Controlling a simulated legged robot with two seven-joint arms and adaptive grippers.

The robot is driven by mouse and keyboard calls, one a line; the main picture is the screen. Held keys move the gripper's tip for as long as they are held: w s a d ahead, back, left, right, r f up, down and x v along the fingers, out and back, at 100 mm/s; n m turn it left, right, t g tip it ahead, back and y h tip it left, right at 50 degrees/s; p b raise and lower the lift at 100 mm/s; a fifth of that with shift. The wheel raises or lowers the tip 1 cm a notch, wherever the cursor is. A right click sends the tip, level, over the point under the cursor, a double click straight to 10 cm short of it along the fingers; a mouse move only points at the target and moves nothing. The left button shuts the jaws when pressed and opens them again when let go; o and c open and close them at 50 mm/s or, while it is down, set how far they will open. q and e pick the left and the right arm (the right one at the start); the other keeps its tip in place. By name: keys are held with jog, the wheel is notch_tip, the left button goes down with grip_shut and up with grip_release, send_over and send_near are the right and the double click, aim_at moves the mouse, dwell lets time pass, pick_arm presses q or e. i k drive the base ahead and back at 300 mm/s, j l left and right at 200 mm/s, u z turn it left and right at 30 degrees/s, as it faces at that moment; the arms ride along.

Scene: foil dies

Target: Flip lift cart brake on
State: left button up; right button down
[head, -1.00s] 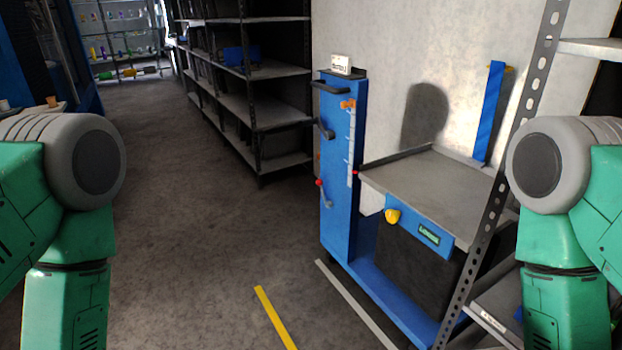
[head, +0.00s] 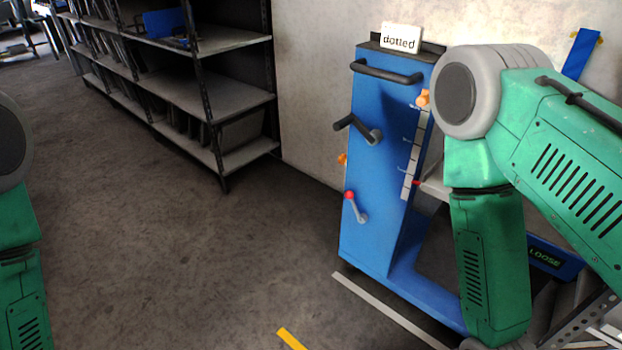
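The blue lift cart (head: 375,175) stands right of the middle, against the pale wall. A white sign reading "dotted" (head: 401,38) is on its top. A dark push bar (head: 388,72) runs across the upper column, with a dark crank handle (head: 358,128) below it. A grey lever with a red knob (head: 355,206) sits low on the column and points up and to the left. A green display reading "LOOSE" (head: 545,257) shows at the cart's right. My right arm hides much of the cart's platform. Neither gripper is in view; only green arm links show.
A dark metal shelf rack (head: 205,95) with a blue bin (head: 166,22) stands at the left and back. A yellow floor strip (head: 290,339) and a pale strip (head: 385,307) lie there.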

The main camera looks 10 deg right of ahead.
aim_at(354, 206)
jog(key=i+j, duration=0.45)
jog(key=j, duration=0.2)
jog(key=i+j+z, duration=0.1)
jog(key=i+j, duration=0.1)
jog(key=j, duration=0.1)
